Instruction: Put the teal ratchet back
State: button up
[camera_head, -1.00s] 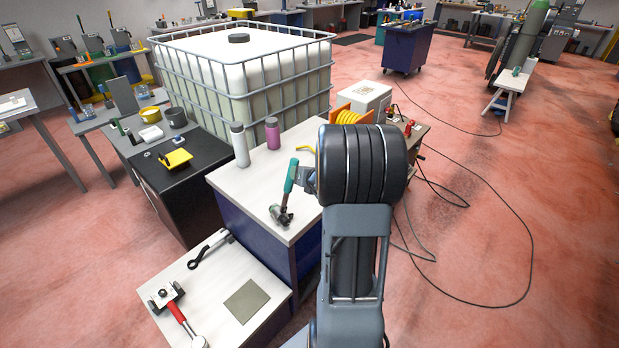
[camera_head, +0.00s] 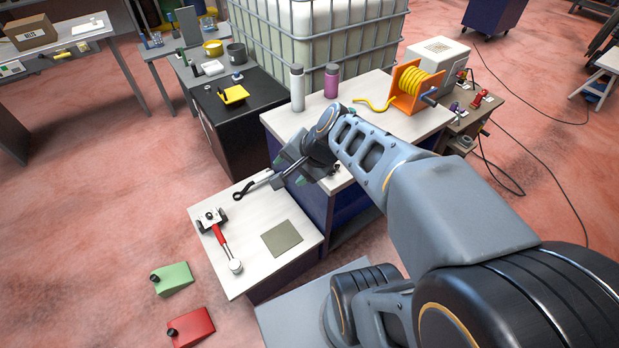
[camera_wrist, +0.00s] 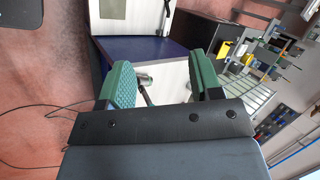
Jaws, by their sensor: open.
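A small tool with a metal head and a dark stem (camera_wrist: 146,82) shows between my fingers in the wrist view, over the white bench top (camera_wrist: 170,78). It is mostly hidden, and I cannot tell whether it is the teal ratchet. In the head view a dark piece of it (camera_head: 336,171) shows at the bench's front corner, behind my gripper. My gripper (camera_head: 287,172) is open, with green-padded fingers. It hangs by the left front edge of the white-topped blue bench (camera_head: 390,103). The wrist view shows both fingers spread (camera_wrist: 162,88), with no visible grip on anything.
The lower white table (camera_head: 245,215) holds a black wrench (camera_head: 250,186), a red-handled tool (camera_head: 221,240) and a grey square pad (camera_head: 282,238). A white bottle (camera_head: 297,88), a pink bottle (camera_head: 331,82) and an orange reel (camera_head: 411,88) stand on the bench. Green and red wedges lie on the floor.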

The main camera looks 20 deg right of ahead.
jog(key=s+d+r+n+g+h, duration=0.1)
jog(key=s+n+h, duration=0.3)
jog(key=n, duration=0.6)
jog(key=shift+s+n, duration=0.3)
jog(key=shift+s, duration=0.6)
jog(key=shift+r, duration=0.1)
